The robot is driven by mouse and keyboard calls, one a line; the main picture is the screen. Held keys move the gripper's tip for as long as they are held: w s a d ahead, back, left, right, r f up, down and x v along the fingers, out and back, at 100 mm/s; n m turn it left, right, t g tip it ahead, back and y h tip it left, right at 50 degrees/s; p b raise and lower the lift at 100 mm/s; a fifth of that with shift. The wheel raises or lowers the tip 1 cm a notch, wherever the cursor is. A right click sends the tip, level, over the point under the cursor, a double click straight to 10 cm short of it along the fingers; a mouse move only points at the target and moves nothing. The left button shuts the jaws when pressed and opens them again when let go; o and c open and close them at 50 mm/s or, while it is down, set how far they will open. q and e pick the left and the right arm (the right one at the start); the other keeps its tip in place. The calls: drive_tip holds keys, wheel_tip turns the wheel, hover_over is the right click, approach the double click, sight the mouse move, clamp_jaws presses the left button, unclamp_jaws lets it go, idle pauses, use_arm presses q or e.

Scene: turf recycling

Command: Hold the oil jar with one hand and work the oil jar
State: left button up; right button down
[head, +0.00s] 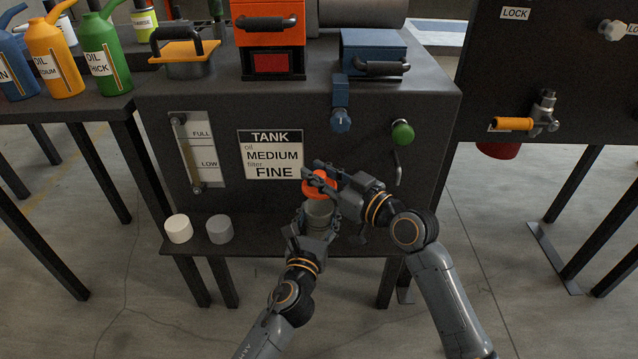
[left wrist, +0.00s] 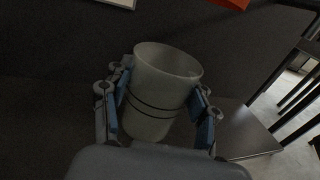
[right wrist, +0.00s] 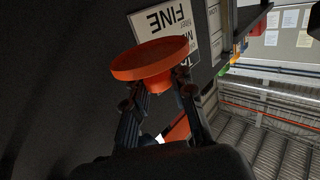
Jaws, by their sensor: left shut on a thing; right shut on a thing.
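The oil jar (head: 319,213) is a grey cylinder standing low in front of the tank, near the shelf's front. My left gripper (head: 317,224) is shut around its sides. In the left wrist view the jar (left wrist: 160,92) is upright to slightly tilted, its top open, with dark bands around it. My right gripper (head: 321,180) is shut on an orange-red round lid (head: 317,187), just above the jar. The lid (right wrist: 155,62) fills the fingers in the right wrist view. In the left wrist view the lid's edge (left wrist: 232,3) is apart from the jar's rim.
A white cap (head: 178,228) and a grey cap (head: 219,229) sit on the shelf at left. Oil cans (head: 105,60) stand at the upper left.

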use_arm(q)
drive_tip(key=o, duration=1.8)
drive_tip(key=shift+c, duration=0.2)
